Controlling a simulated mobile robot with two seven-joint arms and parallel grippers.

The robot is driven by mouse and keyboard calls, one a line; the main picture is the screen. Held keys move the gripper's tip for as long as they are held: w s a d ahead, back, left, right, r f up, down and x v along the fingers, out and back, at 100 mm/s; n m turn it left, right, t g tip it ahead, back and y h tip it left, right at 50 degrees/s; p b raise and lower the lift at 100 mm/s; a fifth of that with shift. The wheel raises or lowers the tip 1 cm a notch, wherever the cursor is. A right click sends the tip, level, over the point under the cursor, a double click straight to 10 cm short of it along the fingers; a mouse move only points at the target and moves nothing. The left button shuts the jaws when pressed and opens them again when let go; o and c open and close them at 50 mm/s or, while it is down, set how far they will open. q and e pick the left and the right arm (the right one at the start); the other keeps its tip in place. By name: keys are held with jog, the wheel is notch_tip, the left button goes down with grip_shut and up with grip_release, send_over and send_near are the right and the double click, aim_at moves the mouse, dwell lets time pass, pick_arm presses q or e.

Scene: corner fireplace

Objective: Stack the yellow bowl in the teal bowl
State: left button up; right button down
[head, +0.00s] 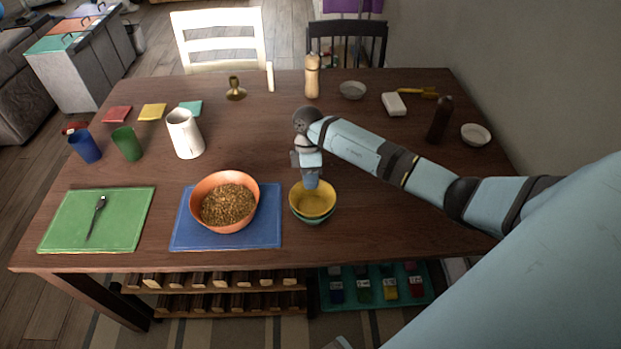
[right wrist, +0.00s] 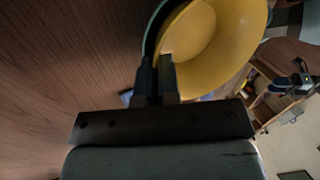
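The yellow bowl (head: 312,201) sits nested in the teal bowl (head: 316,220) near the table's front edge, right of the blue mat. Only a thin band of teal shows below and beside the yellow one. My right gripper (head: 311,184) comes down on the yellow bowl's far side. In the right wrist view, the gripper's fingers (right wrist: 157,76) are close together on the rim of the yellow bowl (right wrist: 212,45), with the teal bowl's edge (right wrist: 152,32) just outside. Whether the yellow bowl rests fully on the teal one is hidden.
An orange bowl (head: 204,192) of brown food stands on the blue mat (head: 265,232), left of the bowls. A green mat (head: 125,222) with a fork lies further left. A white pitcher (head: 184,140) stands behind. The table right of the bowls is clear.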

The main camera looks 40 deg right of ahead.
jog(key=c, duration=1.3)
grip_release()
jog(key=shift+s+f, duration=0.2)
jog(key=shift+f, duration=0.05)
jog(key=shift+c, duration=0.2)
